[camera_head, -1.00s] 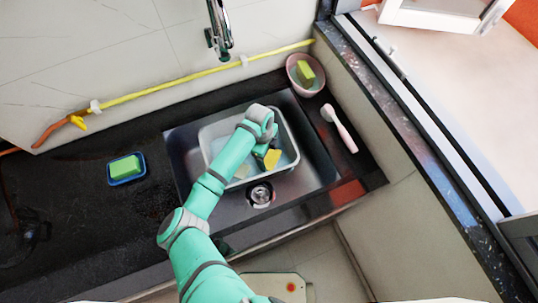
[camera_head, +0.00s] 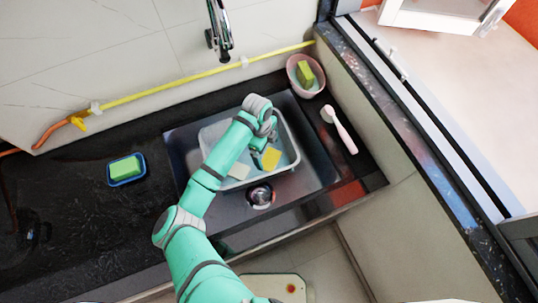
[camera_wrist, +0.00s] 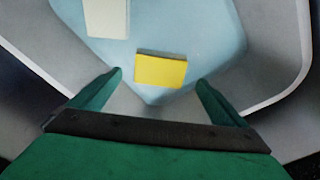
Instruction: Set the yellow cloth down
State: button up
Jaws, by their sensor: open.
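The yellow cloth (camera_head: 271,159) looks like a small flat yellow block. It lies in the light basin (camera_head: 291,135), on its pale blue bottom. In the wrist view the yellow cloth (camera_wrist: 161,70) lies ahead of and between my fingertips, and no finger touches it. My gripper (camera_wrist: 158,80) is open with nothing between its green fingers. In the head view my gripper (camera_head: 257,155) is over the basin, just left of the cloth, and my arm hides part of the basin.
A whitish block (camera_head: 238,171) lies in the basin, left of the cloth. The basin sits in the dark sink (camera_head: 315,160) by the drain (camera_head: 260,196). A green sponge in a blue dish (camera_head: 126,169), a pink bowl (camera_head: 292,70) and a pink brush (camera_head: 340,130) are on the counter.

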aim_at(266, 157)
notch_tip(266, 157, up, 7)
jog(key=shift+w+a, duration=0.15)
jog(key=shift+a, duration=0.25)
dwell(0.4)
